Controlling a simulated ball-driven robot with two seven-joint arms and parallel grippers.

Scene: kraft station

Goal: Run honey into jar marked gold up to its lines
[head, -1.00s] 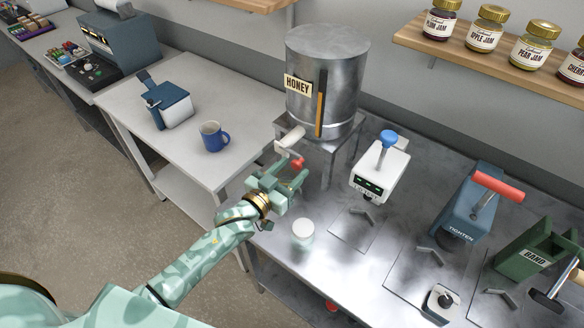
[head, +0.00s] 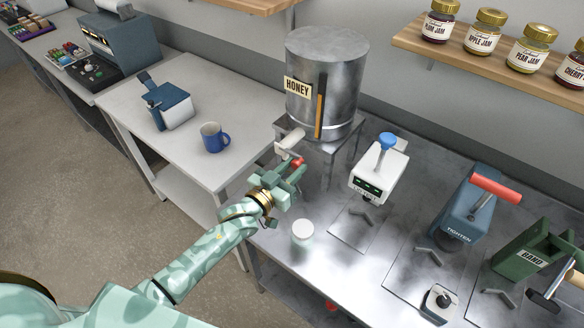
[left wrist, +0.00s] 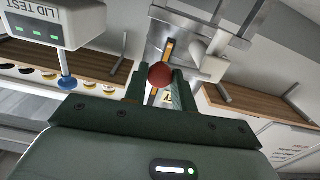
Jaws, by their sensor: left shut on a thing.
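The steel honey tank (head: 326,85) stands on a metal stand with a HONEY label and an upright amber sight strip. Its pale tap (head: 289,142) sticks out low at the front, with a red knob (head: 298,162) on its lever. My left gripper (head: 289,182) is shut on this knob. In the left wrist view the red knob (left wrist: 160,75) sits between the fingertips. A small pale jar (head: 303,233) stands upright on the steel bench, below and in front of the gripper. Its marking and lines are too small to read. My right gripper is out of view.
Right of the jar stand a white lid tester (head: 379,180), a blue TIGHTEN press (head: 466,210) and a green BAND device (head: 535,250). A blue mug (head: 214,138) and a blue-and-white device (head: 168,106) stand on the left table. Jam jars line the wall shelf (head: 480,62).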

